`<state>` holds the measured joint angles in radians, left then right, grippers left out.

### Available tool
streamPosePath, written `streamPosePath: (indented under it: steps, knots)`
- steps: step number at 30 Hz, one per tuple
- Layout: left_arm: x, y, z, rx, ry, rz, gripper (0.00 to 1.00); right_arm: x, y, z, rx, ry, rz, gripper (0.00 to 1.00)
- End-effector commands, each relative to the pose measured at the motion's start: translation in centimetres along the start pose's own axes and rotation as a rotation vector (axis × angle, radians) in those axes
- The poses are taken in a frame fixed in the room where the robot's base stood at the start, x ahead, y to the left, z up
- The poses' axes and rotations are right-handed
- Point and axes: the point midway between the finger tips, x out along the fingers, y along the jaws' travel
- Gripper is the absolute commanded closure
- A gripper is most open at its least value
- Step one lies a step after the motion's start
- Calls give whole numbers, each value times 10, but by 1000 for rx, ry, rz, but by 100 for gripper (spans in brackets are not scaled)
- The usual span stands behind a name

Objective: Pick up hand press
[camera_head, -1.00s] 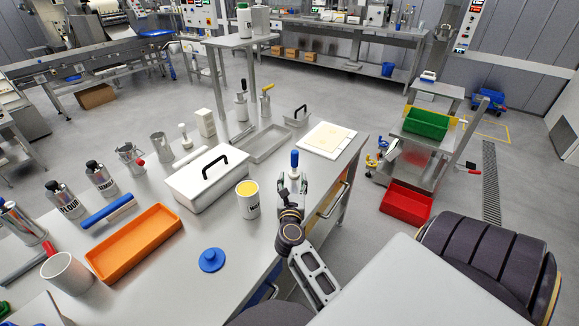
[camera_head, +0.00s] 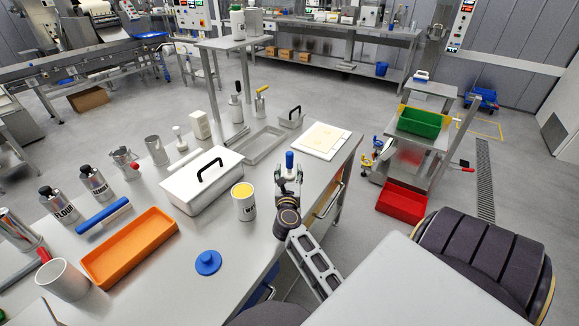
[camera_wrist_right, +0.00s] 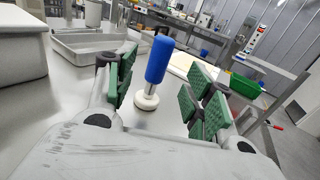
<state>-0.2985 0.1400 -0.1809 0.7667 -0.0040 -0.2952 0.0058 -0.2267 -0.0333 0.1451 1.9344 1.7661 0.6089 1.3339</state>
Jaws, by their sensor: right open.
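The hand press has a blue upright handle and a round white base. It stands on the steel worktable (camera_head: 225,225), near its right edge. In the head view its blue handle (camera_head: 289,160) rises between the fingers of my right gripper (camera_head: 289,174), which hide most of its base. In the right wrist view the whole hand press (camera_wrist_right: 157,62) shows upright ahead, between the two green-padded fingers of my right gripper (camera_wrist_right: 164,90). The fingers are open, with a gap on each side of the handle. My left gripper is not in view.
A yellow-topped white can (camera_head: 245,207) stands left of my right gripper. Behind it are a white lidded box (camera_head: 190,200) and a pale board (camera_head: 315,141). An orange tray (camera_head: 130,248) and blue lid (camera_head: 208,262) lie to the left. Red and green bins stand off right.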

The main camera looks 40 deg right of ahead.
Motion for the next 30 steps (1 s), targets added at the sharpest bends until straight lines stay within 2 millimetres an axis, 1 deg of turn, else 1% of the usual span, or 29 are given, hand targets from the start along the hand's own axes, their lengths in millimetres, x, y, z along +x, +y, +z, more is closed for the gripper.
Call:
streamPosePath:
  steps: [3,9,13,24,30]
  knots:
    - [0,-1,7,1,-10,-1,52,13,0,1,0,-1,0,47]
    - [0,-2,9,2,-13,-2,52,29,0,0,0,0,0,47]
    - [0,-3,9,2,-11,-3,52,32,0,0,1,0,0,47]
    - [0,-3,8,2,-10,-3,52,33,0,0,0,0,0,47]
    - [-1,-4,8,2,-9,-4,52,43,0,-1,-2,-1,0,47]
